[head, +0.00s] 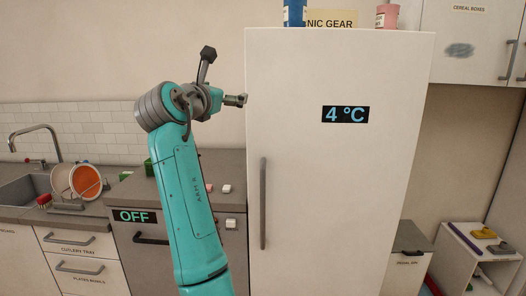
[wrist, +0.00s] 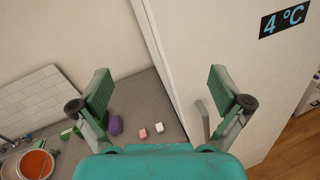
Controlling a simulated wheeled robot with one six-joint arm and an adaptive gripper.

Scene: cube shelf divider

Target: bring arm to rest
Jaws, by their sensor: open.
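My arm is raised in front of the counter, left of the white fridge (head: 340,150) in the head view. My gripper (head: 243,100) is at the fridge's left edge and appears side-on there. In the wrist view my gripper (wrist: 163,92) has its two green-padded fingers spread wide apart. Nothing is between them. Behind and below the fingers, the wrist view shows the grey counter top (wrist: 172,125) and the side of the fridge (wrist: 170,55). Whether the fingers touch the fridge cannot be told.
On the counter are a purple block (wrist: 115,125), a pink cube (wrist: 143,133) and a white cube (wrist: 159,127). A sink (head: 28,190) and orange dish (head: 85,181) are at left. A low shelf (head: 480,262) stands at right. The fridge handle (head: 263,203) sticks out.

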